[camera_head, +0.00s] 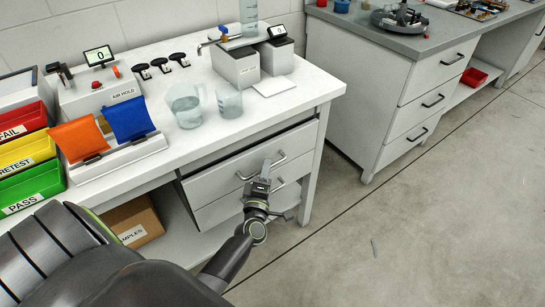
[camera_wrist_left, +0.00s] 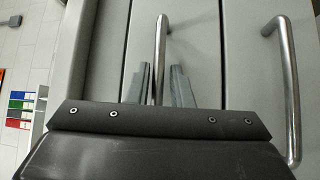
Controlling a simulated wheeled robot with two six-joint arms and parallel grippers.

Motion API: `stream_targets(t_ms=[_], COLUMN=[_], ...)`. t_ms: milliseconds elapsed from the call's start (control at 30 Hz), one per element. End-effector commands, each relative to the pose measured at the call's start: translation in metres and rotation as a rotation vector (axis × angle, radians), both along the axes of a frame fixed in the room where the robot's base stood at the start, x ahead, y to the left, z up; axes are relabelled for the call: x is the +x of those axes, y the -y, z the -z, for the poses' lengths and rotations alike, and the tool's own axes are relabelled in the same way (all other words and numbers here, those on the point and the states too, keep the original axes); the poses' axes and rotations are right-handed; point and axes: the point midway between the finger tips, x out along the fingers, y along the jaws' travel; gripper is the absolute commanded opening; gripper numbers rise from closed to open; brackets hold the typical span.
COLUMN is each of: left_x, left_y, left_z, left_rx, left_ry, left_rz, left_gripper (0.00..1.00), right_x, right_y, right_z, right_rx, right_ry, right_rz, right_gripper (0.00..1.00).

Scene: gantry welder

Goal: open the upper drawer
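The upper drawer (camera_head: 215,180) is a grey front under the white bench top, with a metal bar handle (camera_head: 280,159). My left gripper (camera_head: 265,172) is at this handle. In the left wrist view the upper handle (camera_wrist_left: 161,40) runs between the two fingers of my left gripper (camera_wrist_left: 161,75), with a narrow gap on each side. The fingers look open around the bar, not closed on it. My right gripper is not in view.
The lower drawer (camera_head: 215,212) has its own handle, which also shows in the left wrist view (camera_wrist_left: 291,90). Beakers (camera_head: 186,106) and coloured bins (camera_head: 25,155) stand on the bench. A second drawer cabinet (camera_head: 385,100) stands right. The floor (camera_head: 430,220) in front is mostly clear.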

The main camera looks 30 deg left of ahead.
Motion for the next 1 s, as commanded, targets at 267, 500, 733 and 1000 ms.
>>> stream_targets(t_ms=[267,500,733,1000], left_x=[-0.001,-0.0009,-0.0008,-0.0022], left_y=[-0.002,-0.0019,-0.0018,0.0015], left_z=[-0.0009,-0.0009,-0.0009,-0.0009], left_rx=[0.001,0.001,0.0,-0.001], left_ry=[-0.001,0.0,0.0,0.0], left_rz=[0.0,0.0,0.0,-0.001], left_gripper=[0.2,0.05,0.0,0.0], right_x=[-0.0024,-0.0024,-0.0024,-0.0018], right_y=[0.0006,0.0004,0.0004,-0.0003], right_z=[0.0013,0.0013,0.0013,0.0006], right_rx=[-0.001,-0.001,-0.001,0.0], right_ry=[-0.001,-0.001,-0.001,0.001], right_rz=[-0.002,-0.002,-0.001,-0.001], right_gripper=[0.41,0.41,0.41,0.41])
